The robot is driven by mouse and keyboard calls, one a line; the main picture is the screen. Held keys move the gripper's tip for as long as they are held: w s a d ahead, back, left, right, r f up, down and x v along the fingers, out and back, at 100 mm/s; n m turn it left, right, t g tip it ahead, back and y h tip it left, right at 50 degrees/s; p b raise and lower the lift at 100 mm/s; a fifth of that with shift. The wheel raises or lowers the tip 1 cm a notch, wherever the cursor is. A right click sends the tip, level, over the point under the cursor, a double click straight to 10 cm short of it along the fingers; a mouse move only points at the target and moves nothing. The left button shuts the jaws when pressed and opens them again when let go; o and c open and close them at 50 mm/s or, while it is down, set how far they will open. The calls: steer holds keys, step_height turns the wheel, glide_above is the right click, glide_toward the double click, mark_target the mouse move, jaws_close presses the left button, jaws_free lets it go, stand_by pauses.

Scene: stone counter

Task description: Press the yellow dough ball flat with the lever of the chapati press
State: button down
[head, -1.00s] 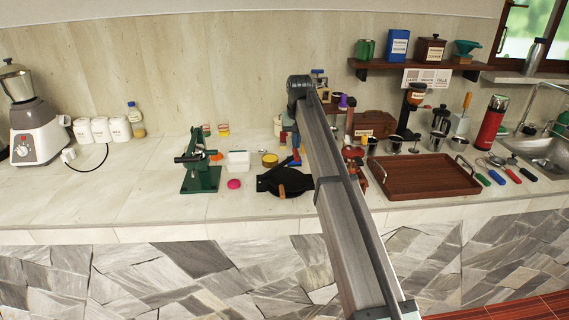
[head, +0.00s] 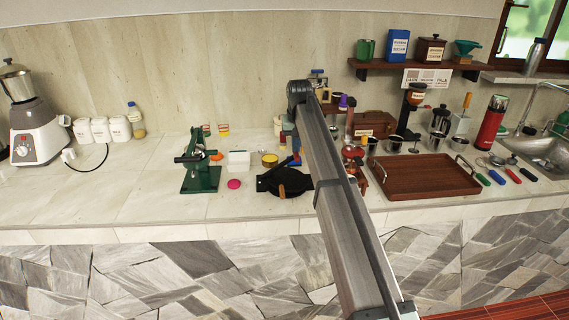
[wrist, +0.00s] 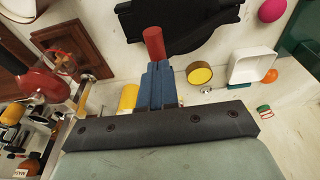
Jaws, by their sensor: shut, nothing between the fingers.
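The black round press (head: 285,182), with a brown handle (head: 282,191) toward the front, lies on the counter left of my arm. In the wrist view its dark body (wrist: 185,22) fills the top. My gripper (wrist: 158,72) is shut, its blue fingers pointing at the press's back edge. A red cylinder (wrist: 153,43) stands just past the fingertips; I cannot tell if they touch. A dark-rimmed round yellow thing (wrist: 199,73) sits near the press, also in the head view (head: 270,159).
A brown tray (head: 425,178) is to the right.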

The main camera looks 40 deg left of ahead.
steer(key=shift+f, duration=1.8)
steer(key=shift+w+d+f, duration=0.1)
steer(key=shift+w+f, duration=0.15)
stand_by(0.9)
steer(key=shift+w+d+f, duration=0.25)
steer(key=shift+d+f, duration=0.05)
steer(key=shift+f, duration=0.2)
steer(key=shift+w+d+f, duration=0.25)
steer(key=shift+w+f, duration=0.05)
steer(key=shift+f, duration=0.2)
steer(key=shift+w+d+f, duration=0.25)
steer(key=shift+d+f, duration=0.05)
steer(key=shift+f, duration=0.2)
stand_by(3.5)
